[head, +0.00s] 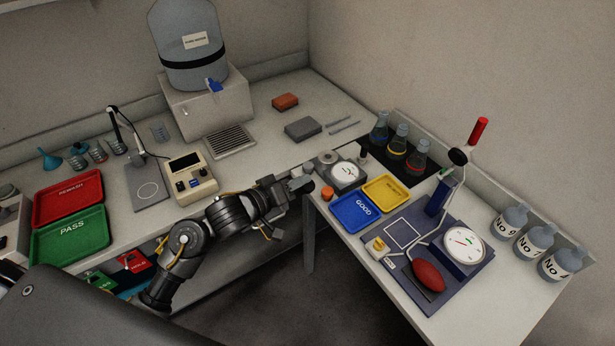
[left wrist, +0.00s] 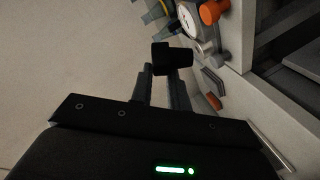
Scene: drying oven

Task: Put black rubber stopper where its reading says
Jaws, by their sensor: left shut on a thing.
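The black rubber stopper (left wrist: 172,58) is between the fingertips of my left gripper (left wrist: 163,76) in the left wrist view, held clear of any surface. In the head view my left gripper (head: 303,180) is near the inner corner of the two benches, left of a small dial tester (head: 345,172); the stopper is hard to make out there. The dial tester also shows in the left wrist view (left wrist: 197,22). A blue tray marked GOOD (head: 345,224) and a yellow tray (head: 388,205), its label unclear, lie beyond it. My right gripper is not in view.
An orange stopper-like piece (head: 327,193) stands beside the dial tester. A larger gauge (head: 463,245) with a red bulb (head: 429,276) stands on the right bench. Flasks (head: 397,140) stand behind the trays. A red tray (head: 68,180) and green PASS tray (head: 70,252) lie far left.

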